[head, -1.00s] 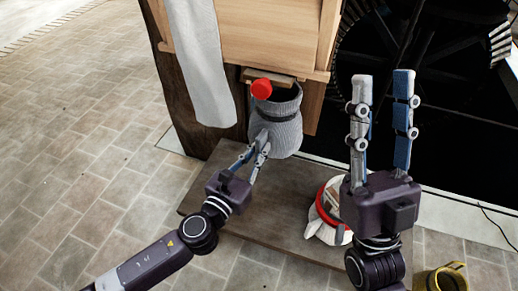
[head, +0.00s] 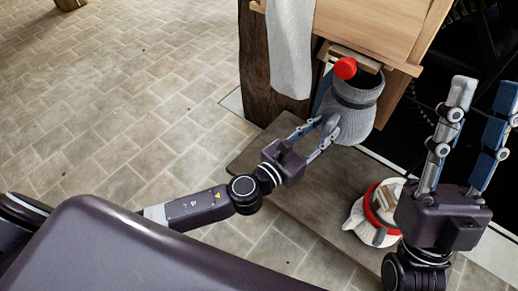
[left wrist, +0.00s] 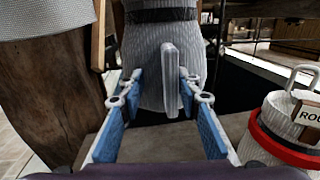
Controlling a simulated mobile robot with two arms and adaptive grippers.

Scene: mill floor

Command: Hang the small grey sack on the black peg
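The small grey sack (head: 355,118), with a dark band at its neck and an open dark mouth, is upright below the wooden chute, above the platform. A red ball (head: 345,68) shows at its mouth; what bears the sack there is hidden, and I cannot make out a black peg. My left gripper (head: 318,132) is beside the sack's lower left. In the left wrist view its blue pads stand apart, with a flat grey tab (left wrist: 170,78) between them in front of the sack (left wrist: 150,50). My right gripper (head: 482,95) is open and empty, to the right.
A white sack (head: 356,222) with a red band and a label stands on the low wooden platform (head: 315,218). The wooden chute (head: 365,28), a hanging pale cloth (head: 290,45) and a dark post (head: 262,75) are close by. Open tiled floor (head: 130,90) lies left.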

